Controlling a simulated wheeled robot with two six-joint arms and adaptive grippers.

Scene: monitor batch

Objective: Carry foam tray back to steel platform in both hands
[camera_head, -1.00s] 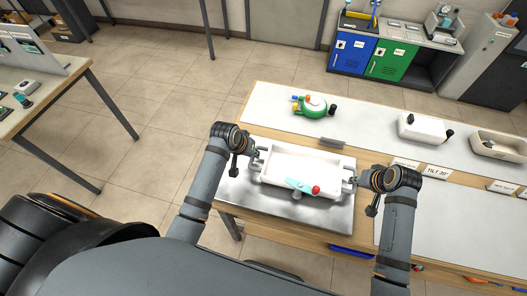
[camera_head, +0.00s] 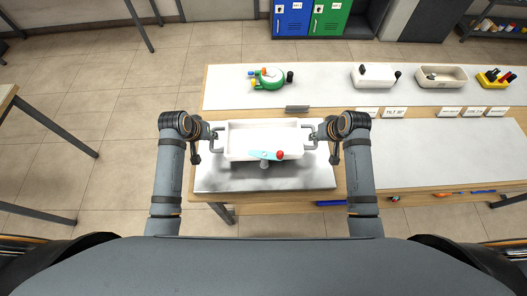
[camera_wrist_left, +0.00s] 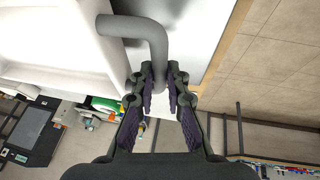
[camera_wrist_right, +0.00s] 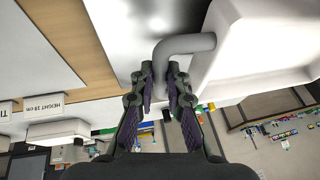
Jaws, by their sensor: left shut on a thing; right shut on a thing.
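The white foam tray (camera_head: 264,128) is held out in front of me, over the far half of the steel platform (camera_head: 225,182). A soft shadow lies on the platform below it; I cannot tell whether they touch. My left gripper (camera_head: 214,133) is shut on the tray's left grey handle, also seen in the left wrist view (camera_wrist_left: 155,35). My right gripper (camera_head: 316,133) is shut on the right handle, also seen in the right wrist view (camera_wrist_right: 185,45). A pale blue piece with a red knob (camera_head: 279,155) shows at the tray's front. The tray looks roughly level.
The platform is at the left end of a wooden bench (camera_head: 420,190) with pale mats. Behind are a green round device (camera_head: 270,77), a white box (camera_head: 375,76) and a beige tray (camera_head: 442,75). A small grey block (camera_head: 297,109) lies just beyond the foam tray.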

